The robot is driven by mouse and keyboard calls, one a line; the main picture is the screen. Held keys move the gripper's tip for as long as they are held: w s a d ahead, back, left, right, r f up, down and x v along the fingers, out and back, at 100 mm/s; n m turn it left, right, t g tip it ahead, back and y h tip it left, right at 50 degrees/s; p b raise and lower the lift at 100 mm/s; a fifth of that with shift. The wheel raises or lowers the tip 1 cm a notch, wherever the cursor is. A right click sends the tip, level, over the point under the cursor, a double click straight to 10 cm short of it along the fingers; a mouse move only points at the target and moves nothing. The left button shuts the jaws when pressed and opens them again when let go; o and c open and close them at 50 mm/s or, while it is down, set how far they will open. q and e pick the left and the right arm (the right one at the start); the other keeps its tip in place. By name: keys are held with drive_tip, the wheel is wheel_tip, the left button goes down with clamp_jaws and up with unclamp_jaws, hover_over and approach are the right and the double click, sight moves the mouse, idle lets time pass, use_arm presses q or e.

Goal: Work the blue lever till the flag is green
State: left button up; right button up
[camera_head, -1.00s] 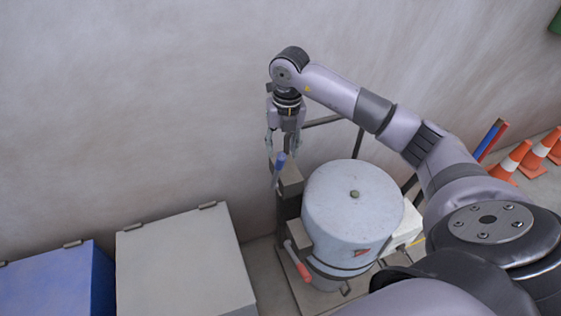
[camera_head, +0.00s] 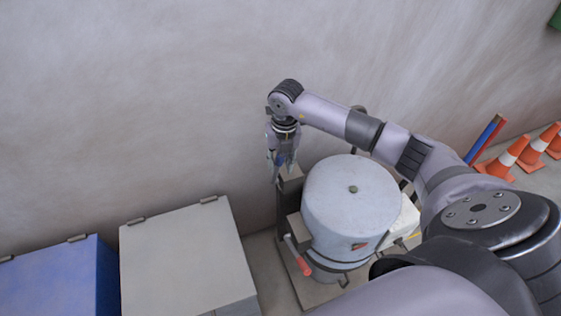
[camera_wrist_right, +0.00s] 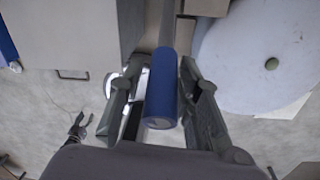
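The blue lever handle (camera_wrist_right: 161,88) points toward the camera in the right wrist view, between the two fingers of my right gripper (camera_wrist_right: 158,108). The fingers are apart on either side of it, with a gap visible at the left. In the head view my right gripper (camera_head: 283,164) points down over the lever post beside the pale round drum (camera_head: 350,198) and mostly hides the blue handle. A small dark-red patch (camera_head: 360,246) shows on the drum's front; I cannot tell whether it is the flag. No green flag is visible on the machine. My left gripper is not in view.
A red-handled lever (camera_head: 304,265) sticks out low on the drum's left. A grey box (camera_head: 185,258) and a blue box (camera_head: 60,280) stand at left. The wall (camera_head: 130,100) is close behind. Orange cones (camera_head: 506,158) stand at far right.

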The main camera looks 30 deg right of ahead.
clamp_jaws()
idle(0.4)
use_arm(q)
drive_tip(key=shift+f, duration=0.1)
